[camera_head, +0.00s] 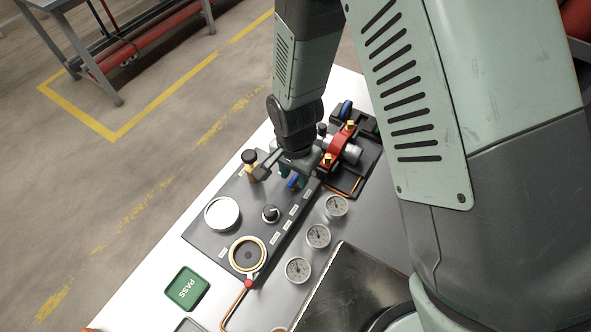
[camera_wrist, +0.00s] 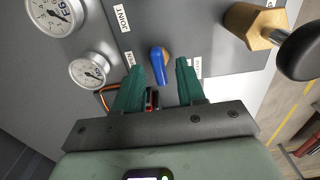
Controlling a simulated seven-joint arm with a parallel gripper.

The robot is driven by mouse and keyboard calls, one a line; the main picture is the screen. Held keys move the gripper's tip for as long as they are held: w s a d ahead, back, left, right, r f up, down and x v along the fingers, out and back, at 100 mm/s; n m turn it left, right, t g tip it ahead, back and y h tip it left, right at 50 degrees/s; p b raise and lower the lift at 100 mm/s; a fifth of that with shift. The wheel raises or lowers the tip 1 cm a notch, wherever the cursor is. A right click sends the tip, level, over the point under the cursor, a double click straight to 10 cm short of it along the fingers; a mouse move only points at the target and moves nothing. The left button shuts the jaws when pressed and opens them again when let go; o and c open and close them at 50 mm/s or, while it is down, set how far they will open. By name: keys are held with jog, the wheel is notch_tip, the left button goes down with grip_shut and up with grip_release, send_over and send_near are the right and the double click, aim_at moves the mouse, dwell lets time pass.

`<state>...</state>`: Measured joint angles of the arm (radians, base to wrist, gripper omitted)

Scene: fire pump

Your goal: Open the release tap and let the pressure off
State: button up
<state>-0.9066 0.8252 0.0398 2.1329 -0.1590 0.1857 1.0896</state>
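A small tap with a blue lever (camera_wrist: 157,60) on a brass body stands on the dark panel (camera_wrist: 205,25) in the wrist view. I take it for the release tap; its label is partly hidden by a finger. In the head view its blue lever (camera_head: 293,182) shows just below my gripper. My gripper (camera_wrist: 158,66) is open, with one green finger to each side of the blue lever and a gap on both sides. Its tips point toward the panel; I cannot tell their exact height. In the head view my gripper (camera_head: 291,168) is partly hidden by my wrist.
A brass fitting with a black knob (camera_wrist: 297,48) stands to the right in the wrist view. In the head view a red clamp (camera_head: 343,148) is close behind my gripper, and a black dial (camera_head: 270,213) is nearby.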

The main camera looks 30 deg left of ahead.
grip_shut()
